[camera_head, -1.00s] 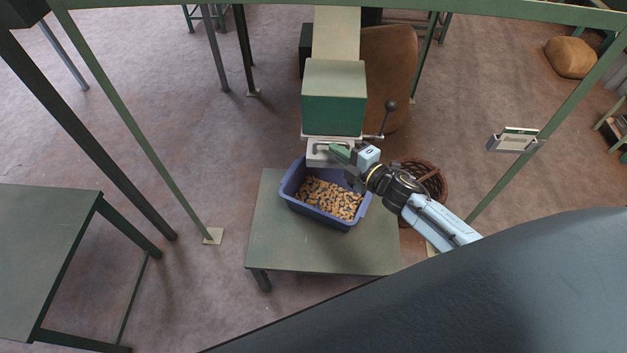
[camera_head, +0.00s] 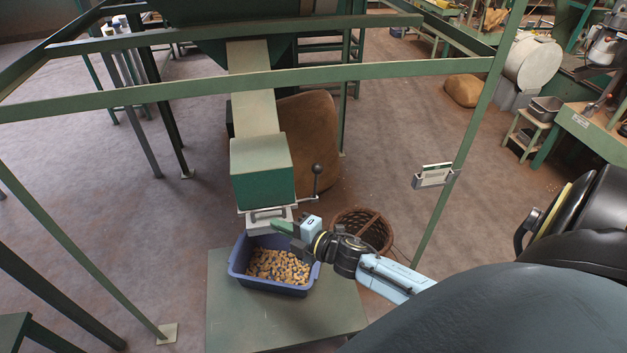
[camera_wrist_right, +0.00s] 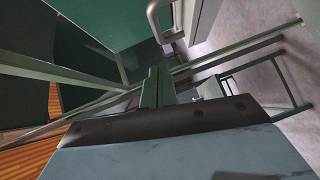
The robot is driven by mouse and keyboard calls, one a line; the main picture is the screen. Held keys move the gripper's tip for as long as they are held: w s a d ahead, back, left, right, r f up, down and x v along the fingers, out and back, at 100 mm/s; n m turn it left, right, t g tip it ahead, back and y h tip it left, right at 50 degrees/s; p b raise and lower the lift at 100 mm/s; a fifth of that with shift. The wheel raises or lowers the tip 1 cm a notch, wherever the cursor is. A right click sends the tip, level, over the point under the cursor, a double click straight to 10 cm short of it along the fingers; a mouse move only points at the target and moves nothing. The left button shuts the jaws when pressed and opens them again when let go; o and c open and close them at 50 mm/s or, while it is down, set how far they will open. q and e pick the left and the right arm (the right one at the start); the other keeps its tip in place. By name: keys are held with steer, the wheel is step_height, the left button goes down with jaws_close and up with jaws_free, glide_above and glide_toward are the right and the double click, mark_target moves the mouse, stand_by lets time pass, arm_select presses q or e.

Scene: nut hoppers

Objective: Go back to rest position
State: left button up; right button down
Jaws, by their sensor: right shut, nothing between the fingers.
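My right gripper (camera_head: 283,228) is shut and empty. Its green fingers are just above the right rim of the blue bin, close in front of the hopper's pale slide gate (camera_head: 268,220). The blue bin (camera_head: 240,268) holds a heap of nuts (camera_head: 278,265) and stands on a low green table (camera_head: 235,325). In the right wrist view the green fingers (camera_wrist_right: 158,88) point toward the gate's handle (camera_wrist_right: 155,22) and the green hopper box (camera_wrist_right: 100,20). My left gripper is not in view.
The green hopper box (camera_head: 262,172) with its chute (camera_head: 255,110) and black-knobbed lever (camera_head: 317,170) stands behind the bin. A wicker basket (camera_head: 362,230) and brown sack (camera_head: 305,140) are close by. A green frame post (camera_head: 440,190) with a card holder (camera_head: 433,176) rises at right.

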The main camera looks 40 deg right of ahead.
steer(key=f+v, duration=0.1)
steer(key=v, duration=0.7)
steer(key=shift+s+r+b, duration=0.35)
steer(key=shift+s+b, duration=0.05)
steer(key=shift+d+f, duration=0.1)
steer(key=shift+d, duration=0.05)
steer(key=s+d+f+m+g+h+b, duration=0.1)
steer(key=s+f+m+g+h+b, duration=0.3)
steer(key=f, duration=1)
steer(key=s+d+f+m+g+b, duration=0.15)
steer(key=s+f+m, duration=0.4)
steer(key=f, duration=0.85)
steer(key=s+a+f+m+g+b, duration=0.2)
steer(key=s+a+f+m+g, duration=0.2)
steer(key=s+f, duration=0.6)
steer(key=s+a+f+m+g+b, duration=0.3)
steer(key=s+f, duration=0.8)
steer(key=s, duration=0.4)
steer(key=shift+s+a+m+g+h+b, duration=0.3)
steer(key=shift+a+m+g+h, duration=0.15)
steer(key=shift+g, duration=0.6)
